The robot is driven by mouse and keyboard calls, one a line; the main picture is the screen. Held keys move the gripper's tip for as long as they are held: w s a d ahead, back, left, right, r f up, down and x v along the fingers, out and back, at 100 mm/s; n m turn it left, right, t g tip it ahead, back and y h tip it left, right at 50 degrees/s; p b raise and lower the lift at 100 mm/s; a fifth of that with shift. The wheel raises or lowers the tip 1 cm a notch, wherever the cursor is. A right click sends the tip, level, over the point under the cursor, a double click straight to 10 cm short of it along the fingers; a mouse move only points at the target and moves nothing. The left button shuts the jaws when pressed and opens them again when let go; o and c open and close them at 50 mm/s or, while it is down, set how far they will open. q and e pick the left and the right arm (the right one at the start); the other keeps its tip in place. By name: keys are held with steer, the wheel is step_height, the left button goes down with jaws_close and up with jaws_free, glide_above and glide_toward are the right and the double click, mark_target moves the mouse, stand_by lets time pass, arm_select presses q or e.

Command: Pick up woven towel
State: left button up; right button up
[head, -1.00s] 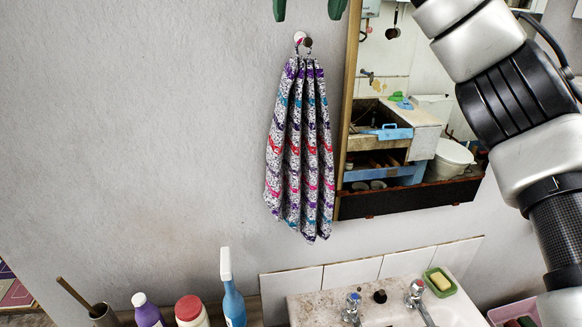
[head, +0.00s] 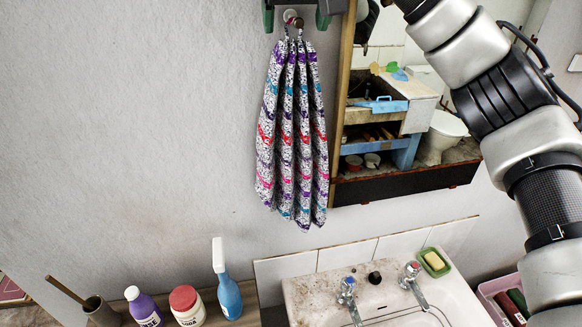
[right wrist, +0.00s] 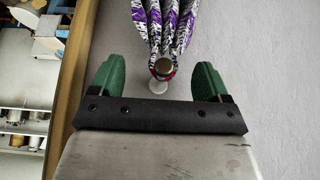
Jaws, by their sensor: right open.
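The woven towel (head: 293,135), white and black with purple, teal and red bands, hangs in folds from a round wall hook (head: 291,18). In the right wrist view the towel (right wrist: 163,25) hangs from the hook (right wrist: 162,68), with its loop around the knob. My right gripper (head: 295,20) is open at the top of the head view, its green fingers on either side of the hook. The right wrist view shows the same gripper (right wrist: 158,80) with the hook between its fingers and a gap on both sides. My left gripper is not in view.
A wood-framed mirror (head: 400,185) hangs close to the right of the towel. Below are a basin with taps (head: 347,290), a soap dish (head: 434,262), a blue spray bottle (head: 228,295) and other bottles. The wall left of the towel is bare.

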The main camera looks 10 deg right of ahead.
steer(key=shift+p+x, duration=0.4)
steer(key=shift+x, duration=0.45)
steer(key=shift+s+a, duration=0.15)
steer(key=shift+a, duration=0.4)
steer(key=shift+c, duration=1)
steer(key=shift+d, duration=0.15)
steer(key=shift+c, duration=1.1)
steer(key=shift+s+d, duration=0.1)
steer(key=shift+d, duration=0.2)
steer(key=c, duration=0.9)
steer(key=shift+a, duration=0.2)
jaws_close()
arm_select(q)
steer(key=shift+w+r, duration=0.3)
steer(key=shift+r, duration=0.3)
arm_select(e)
steer(key=shift+r, duration=0.15)
